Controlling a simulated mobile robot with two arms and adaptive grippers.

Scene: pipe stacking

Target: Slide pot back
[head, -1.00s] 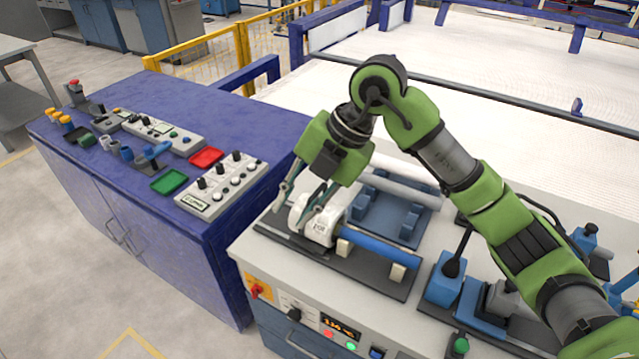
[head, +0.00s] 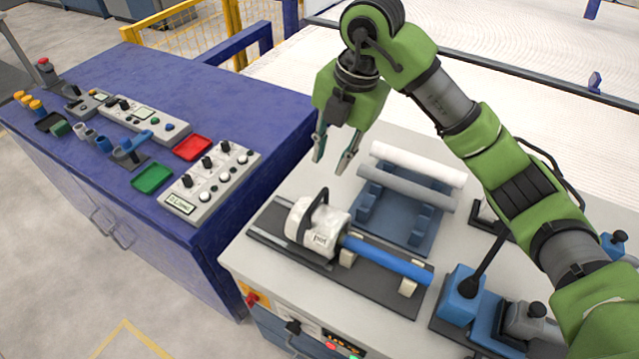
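The white pot (head: 325,224), with a dark handle, sits on a dark base plate (head: 381,291) on the grey bench, near the plate's left part. A blue pipe (head: 388,258) runs from the pot to the right and rests on cream supports. My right gripper (head: 332,168) is open and empty. It hangs above and behind the pot, with its two fingers pointing down and apart from the pot. My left gripper is not in view.
Behind the pot, a blue rack (head: 391,222) holds a white pipe (head: 418,164) and a grey pipe (head: 407,188). A blue lever unit (head: 462,292) stands at the right. The blue cabinet (head: 220,101) at left carries several controls, a red tray (head: 192,147) and a green tray (head: 152,178).

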